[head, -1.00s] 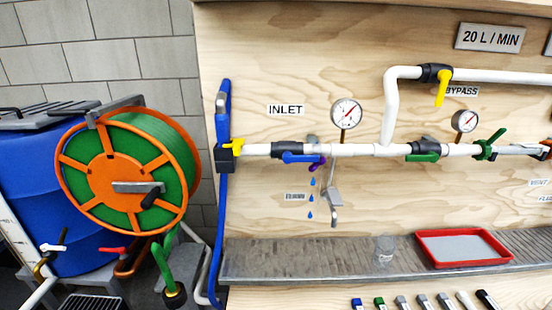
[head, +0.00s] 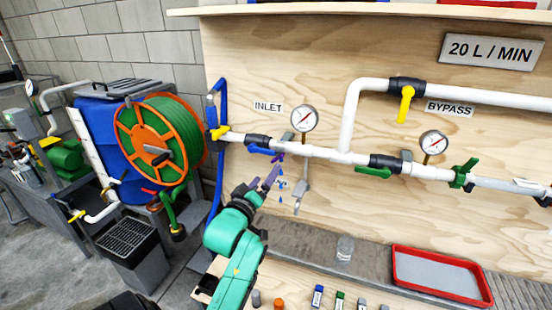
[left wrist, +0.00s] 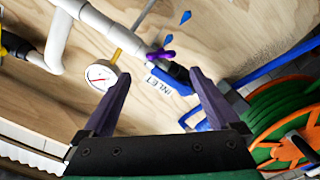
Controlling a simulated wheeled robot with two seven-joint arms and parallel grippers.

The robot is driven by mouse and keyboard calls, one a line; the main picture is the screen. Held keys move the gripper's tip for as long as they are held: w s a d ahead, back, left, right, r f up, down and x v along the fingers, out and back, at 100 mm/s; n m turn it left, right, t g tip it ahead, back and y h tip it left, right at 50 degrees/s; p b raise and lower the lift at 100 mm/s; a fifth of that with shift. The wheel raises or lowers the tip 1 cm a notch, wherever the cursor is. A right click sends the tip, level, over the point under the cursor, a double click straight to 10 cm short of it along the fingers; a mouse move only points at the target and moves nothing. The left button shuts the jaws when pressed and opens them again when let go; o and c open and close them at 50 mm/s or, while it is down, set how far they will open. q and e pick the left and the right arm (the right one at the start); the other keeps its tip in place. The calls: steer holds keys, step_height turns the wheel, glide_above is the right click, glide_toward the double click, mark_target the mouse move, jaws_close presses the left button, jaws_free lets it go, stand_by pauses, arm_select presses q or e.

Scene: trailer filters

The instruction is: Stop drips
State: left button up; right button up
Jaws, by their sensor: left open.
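The white inlet pipe (head: 320,152) runs across the wooden board. A small purple valve (head: 277,157) hangs under it, also visible in the left wrist view (left wrist: 160,55). Blue drops (head: 282,185) hang in a column below it. A blue-handled valve (head: 261,150) sits just left of it; its handle shows in the left wrist view (left wrist: 170,82). My left gripper (head: 266,178) is open and empty, just below and in front of the purple valve. In the left wrist view, the purple valve lies beyond the gap between the fingertips (left wrist: 158,74), apart from them.
A pressure gauge (head: 304,118) stands above the pipe. A grey spout (head: 301,192) hangs right of the drops. A clear jar (head: 345,248) and a red tray (head: 398,270) stand on the ledge below. A hose reel (head: 160,140) is at left.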

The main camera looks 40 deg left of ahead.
mark_target(277, 159)
arm_select(q)
steer(key=p+x, duration=0.1)
steer(key=x, duration=0.7)
steer(key=shift+a, duration=0.15)
steer(key=shift+w+a, duration=0.1)
steer(key=shift+w, duration=0.35)
steer(key=shift+s+a, duration=0.1)
arm_select(e)
steer(key=shift+s+a+r, duration=0.1)
steer(key=shift+a+r, duration=0.15)
steer(key=shift+r, duration=0.6)
arm_select(q)
steer(key=c, duration=1.4)
